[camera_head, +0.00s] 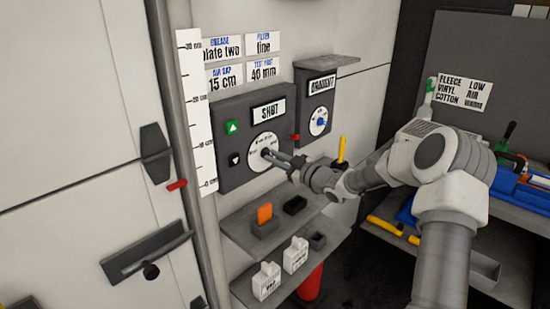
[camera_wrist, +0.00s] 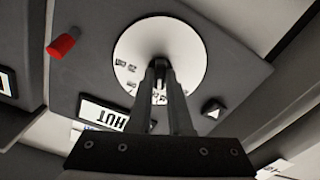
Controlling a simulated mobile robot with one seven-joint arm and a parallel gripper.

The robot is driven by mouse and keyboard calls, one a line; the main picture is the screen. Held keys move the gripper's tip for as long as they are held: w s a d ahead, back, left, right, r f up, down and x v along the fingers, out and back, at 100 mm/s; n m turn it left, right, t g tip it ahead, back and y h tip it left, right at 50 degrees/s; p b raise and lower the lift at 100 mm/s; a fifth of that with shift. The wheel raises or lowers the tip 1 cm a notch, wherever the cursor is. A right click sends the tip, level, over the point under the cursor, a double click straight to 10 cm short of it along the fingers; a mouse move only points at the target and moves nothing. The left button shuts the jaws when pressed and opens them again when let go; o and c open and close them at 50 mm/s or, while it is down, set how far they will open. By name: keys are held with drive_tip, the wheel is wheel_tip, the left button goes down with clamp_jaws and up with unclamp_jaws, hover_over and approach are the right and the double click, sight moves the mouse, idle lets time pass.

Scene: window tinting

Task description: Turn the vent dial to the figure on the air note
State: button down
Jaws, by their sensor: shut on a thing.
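A grey control box (camera_head: 226,147) on the wall has a plate that seems to read SHUT (camera_head: 268,111) and a round white dial (camera_head: 258,158) with small figures too small to read. My gripper (camera_head: 270,155) is at this dial, shut on its dark central knob (camera_wrist: 157,48). The fingers hide part of the dial face (camera_wrist: 190,50) in the wrist view. The air note (camera_head: 224,78), above the box, seems to read "AIR GAP 15 cm". A second box (camera_head: 308,137) to the right carries a smaller dial with a blue centre (camera_head: 320,121).
A green up button (camera_head: 232,127) and a dark button (camera_head: 235,159) sit left of the dial. A red knob (camera_wrist: 62,46) juts from the box's side. Shelves (camera_head: 240,232) below hold an orange block (camera_head: 265,213) and white items (camera_head: 266,281). A ruler strip (camera_head: 194,110) stands left.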

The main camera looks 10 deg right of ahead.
drive_tip(key=c, duration=0.8)
unclamp_jaws()
drive_tip(key=shift+c, duration=0.2)
drive_tip(key=v, duration=1.7)
drive_tip(key=shift+s+d, duration=0.15)
drive_tip(key=shift+s, duration=0.05)
